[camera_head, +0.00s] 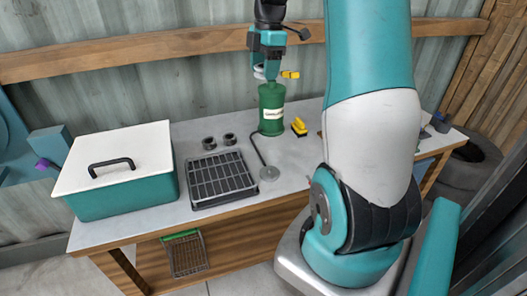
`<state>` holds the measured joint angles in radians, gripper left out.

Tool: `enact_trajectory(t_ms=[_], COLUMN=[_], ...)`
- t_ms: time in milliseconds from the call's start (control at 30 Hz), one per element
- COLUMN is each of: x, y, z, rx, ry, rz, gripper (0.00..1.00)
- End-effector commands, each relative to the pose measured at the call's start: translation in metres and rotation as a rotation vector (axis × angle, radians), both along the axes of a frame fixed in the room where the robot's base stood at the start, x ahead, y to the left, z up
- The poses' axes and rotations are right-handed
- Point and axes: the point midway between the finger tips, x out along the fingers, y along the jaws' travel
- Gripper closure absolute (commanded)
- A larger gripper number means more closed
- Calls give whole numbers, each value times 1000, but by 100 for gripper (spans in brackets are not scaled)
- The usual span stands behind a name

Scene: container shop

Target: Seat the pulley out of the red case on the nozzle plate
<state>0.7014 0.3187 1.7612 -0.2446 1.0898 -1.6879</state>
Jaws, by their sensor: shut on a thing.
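My gripper (269,66) points down above the green canister (271,100) at the back of the table. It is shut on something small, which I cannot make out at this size. A small yellow piece (290,74) shows beside the fingers; I cannot tell whether it is held or belongs to the canister. No red case is in view, and my arm covers part of the table's right side. I cannot identify the pulley or the nozzle plate with certainty. Two dark round parts (209,143) (230,139) stand side by side behind the black slatted tray (193,203).
A teal box (125,196) with a white lid fills the table's left side. A grey disc (269,174) with a thin bent rod lies right of the tray. A yellow-and-black item (299,126) sits right of the canister. A wire basket (186,257) hangs below the table's front.

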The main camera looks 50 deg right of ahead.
Motion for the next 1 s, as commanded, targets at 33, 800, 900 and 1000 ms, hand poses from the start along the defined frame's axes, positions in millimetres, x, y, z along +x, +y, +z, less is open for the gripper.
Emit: enact_trajectory(t_ms=[33,800,900,1000], x=[1,-29,-29,-29], y=[1,8,8,8], z=[-43,-245,-255,-267], rx=[7,-1,-1,0], ry=[10,-1,-1,0], rz=[-28,-182,-182,-181], gripper=[72,73,72,72])
